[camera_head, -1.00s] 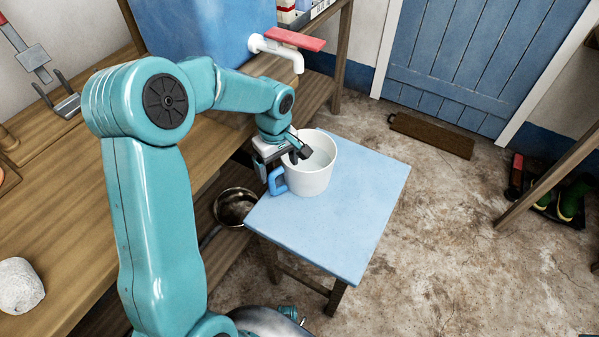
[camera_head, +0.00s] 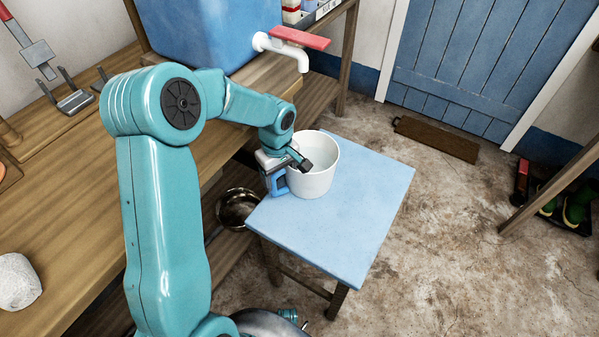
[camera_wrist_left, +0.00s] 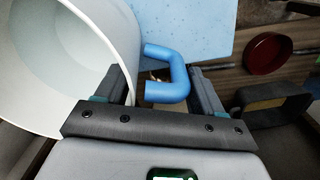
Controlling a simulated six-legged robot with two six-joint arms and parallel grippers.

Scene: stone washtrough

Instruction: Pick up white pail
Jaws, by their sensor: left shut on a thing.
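The white pail (camera_head: 318,182), with a blue handle (camera_head: 279,184), stands upright on the blue top of a small table (camera_head: 345,225) in the head view. My left gripper (camera_head: 287,170) is at the pail's handle side. In the left wrist view the pail (camera_wrist_left: 118,28) fills the upper left and its blue handle (camera_wrist_left: 178,72) lies between the two fingers (camera_wrist_left: 158,88). One finger overlaps the pail's rim and the other is beyond the handle. The jaws are shut on the pail; the exact contact is partly hidden. My right gripper is not in view.
A red-handled tap (camera_head: 297,42) juts from a blue tank (camera_head: 200,35) behind the pail. A wooden bench (camera_head: 60,230) runs along the left, with a metal bowl (camera_head: 236,207) below it. The table's right half is clear.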

